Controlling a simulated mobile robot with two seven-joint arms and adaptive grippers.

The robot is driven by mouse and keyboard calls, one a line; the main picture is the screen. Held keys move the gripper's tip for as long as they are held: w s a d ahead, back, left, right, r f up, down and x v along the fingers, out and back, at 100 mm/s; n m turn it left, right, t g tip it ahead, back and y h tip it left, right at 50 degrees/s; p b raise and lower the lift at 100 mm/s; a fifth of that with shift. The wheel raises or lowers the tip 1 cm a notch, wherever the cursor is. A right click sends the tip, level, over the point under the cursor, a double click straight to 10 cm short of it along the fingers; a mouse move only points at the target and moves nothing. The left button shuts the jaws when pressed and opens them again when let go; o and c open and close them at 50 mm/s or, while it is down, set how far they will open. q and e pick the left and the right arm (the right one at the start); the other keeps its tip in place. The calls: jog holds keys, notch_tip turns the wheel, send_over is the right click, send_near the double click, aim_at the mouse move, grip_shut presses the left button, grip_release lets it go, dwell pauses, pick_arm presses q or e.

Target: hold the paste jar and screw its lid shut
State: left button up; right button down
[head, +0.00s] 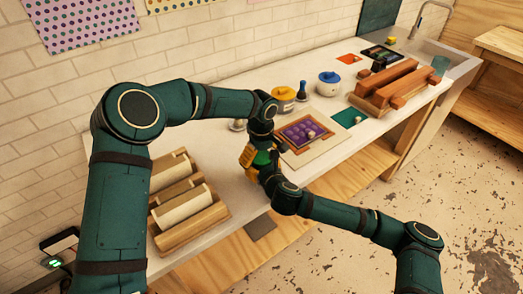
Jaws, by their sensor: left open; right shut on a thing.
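A small green thing (262,158), which seems to be the paste jar, shows between my two grippers at the front edge of the counter. It is mostly hidden by them, and I cannot make out its lid. My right gripper (265,168) comes from the lower right and is shut on the jar. My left gripper (257,148) points down from above, close over the jar, and is open. I cannot tell whether its fingers touch the jar or lid.
A board with a purple tray (305,133), a yellow pot (283,98) and a blue pot (328,87) lie beyond my grippers. A sink (440,60) is at the far end.

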pick_arm(q)
jog(key=c, duration=1.3)
jog(key=m, duration=0.7)
jog(key=o, duration=1.2)
jog(key=shift+o, duration=0.2)
jog(key=shift+r, duration=2.25)
